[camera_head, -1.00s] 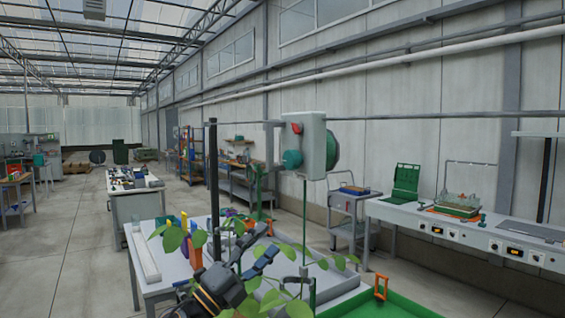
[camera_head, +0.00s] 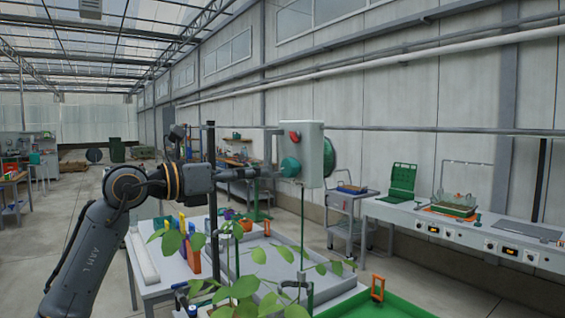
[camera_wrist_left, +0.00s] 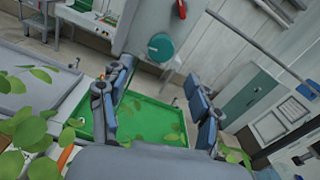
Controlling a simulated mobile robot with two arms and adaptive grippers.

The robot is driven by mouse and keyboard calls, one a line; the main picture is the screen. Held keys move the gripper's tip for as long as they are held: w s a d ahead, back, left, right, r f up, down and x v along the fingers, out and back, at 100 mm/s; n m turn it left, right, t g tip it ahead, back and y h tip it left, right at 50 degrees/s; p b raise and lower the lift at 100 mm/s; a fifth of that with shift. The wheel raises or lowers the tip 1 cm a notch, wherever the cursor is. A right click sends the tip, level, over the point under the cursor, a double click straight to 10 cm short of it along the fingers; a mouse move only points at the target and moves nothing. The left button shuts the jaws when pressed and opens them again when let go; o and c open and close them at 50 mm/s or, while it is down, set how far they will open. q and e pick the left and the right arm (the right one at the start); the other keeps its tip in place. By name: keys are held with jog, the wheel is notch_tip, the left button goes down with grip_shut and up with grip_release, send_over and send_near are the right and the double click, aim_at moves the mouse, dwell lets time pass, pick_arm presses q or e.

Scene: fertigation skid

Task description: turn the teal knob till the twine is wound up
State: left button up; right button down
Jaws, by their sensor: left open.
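The teal knob (camera_head: 290,167) sits on the near face of a grey-white box (camera_head: 313,150), below a red lever (camera_head: 294,136). A green drum (camera_head: 329,157) shows on the box's far side. A thin green line, seemingly the twine (camera_head: 303,225), hangs from under the box toward the plants. My left gripper (camera_head: 262,172) is raised to knob height, just left of the knob, and points at it. In the left wrist view the teal knob (camera_wrist_left: 160,47) lies beyond the open fingers (camera_wrist_left: 160,73), with nothing between them. Contact is not visible. My right gripper is out of view.
A dark upright post (camera_head: 212,190) stands close by my left forearm. Leafy plants (camera_head: 250,285) and a grey tray table lie below. A green tray (camera_head: 380,306) is at the lower right. A bench (camera_head: 465,235) with equipment runs along the right wall.

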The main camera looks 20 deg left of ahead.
aim_at(286, 169)
pick_arm(q)
jog(key=p+x, duration=0.1)
jog(key=x, duration=0.2)
jog(key=p+x, duration=0.1)
jog(key=x, duration=0.2)
jog(key=shift+w+d+r, duration=0.2)
jog(key=shift+d, duration=0.05)
jog(key=shift+p+x, duration=0.4)
jog(key=shift+x, duration=0.4)
jog(key=shift+a+f, duration=0.1)
jog(key=shift+f, duration=0.1)
jog(key=shift+c, duration=0.2)
jog(key=c, duration=1.1)
